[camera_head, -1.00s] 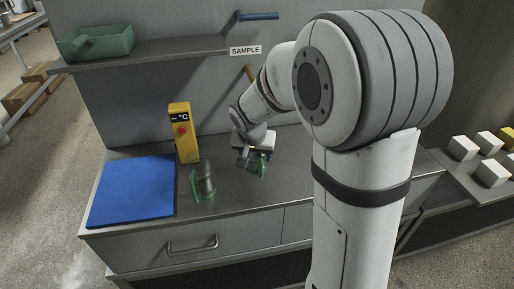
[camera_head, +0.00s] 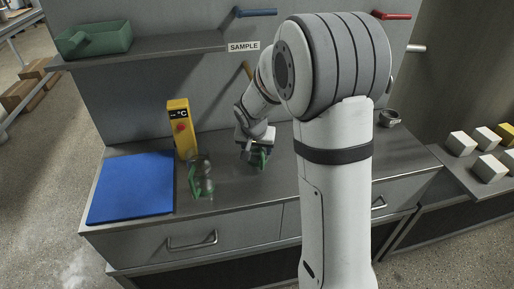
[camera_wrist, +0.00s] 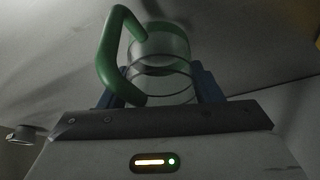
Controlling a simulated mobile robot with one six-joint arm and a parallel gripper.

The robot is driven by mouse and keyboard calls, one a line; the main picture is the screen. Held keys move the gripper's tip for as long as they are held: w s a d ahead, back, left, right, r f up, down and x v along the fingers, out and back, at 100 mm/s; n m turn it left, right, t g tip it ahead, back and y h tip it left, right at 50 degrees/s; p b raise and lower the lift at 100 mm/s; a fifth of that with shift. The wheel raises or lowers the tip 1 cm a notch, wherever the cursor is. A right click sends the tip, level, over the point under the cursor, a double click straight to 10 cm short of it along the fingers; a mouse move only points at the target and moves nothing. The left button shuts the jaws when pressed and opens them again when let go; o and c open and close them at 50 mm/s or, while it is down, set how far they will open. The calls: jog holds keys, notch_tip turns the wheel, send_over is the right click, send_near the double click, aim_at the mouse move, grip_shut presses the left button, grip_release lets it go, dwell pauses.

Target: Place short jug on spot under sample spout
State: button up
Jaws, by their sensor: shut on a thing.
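My gripper (camera_head: 254,151) is shut on a clear jug with a green handle (camera_head: 263,160), low over the grey counter below the SAMPLE label (camera_head: 243,47). In the wrist view, the blue fingers of my gripper (camera_wrist: 160,88) sit either side of the clear jug body (camera_wrist: 162,68), its green handle to the left. I cannot tell whether the jug touches the counter. A yellow spout-like piece (camera_head: 248,72) shows under the label, partly hidden by my arm. A second clear jug with a green handle (camera_head: 203,182) stands left of my gripper. The spot is not distinguishable.
A yellow temperature device (camera_head: 182,130) stands behind the second jug. A blue mat (camera_head: 132,188) lies at the left. A dark round container (camera_head: 390,118) is at the right. A shelf (camera_head: 150,50) with a green bin (camera_head: 95,40) is above. White blocks (camera_head: 462,144) sit far right.

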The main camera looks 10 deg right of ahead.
jog(key=o, duration=1.1)
jog(key=shift+r+p, duration=0.25)
jog(key=shift+p, duration=0.15)
jog(key=v, duration=1.1)
jog(key=s+n, duration=0.1)
jog(key=s, duration=0.7)
jog(key=s+d+n+g+y, duration=0.1)
jog(key=s+n, duration=0.1)
jog(key=s, duration=0.6)
jog(key=s+d+n, duration=0.1)
jog(key=s, duration=0.7)
jog(key=shift+s+g+y, duration=0.1)
jog(key=shift+g+y, duration=0.2)
jog(key=shift+g, duration=0.1)
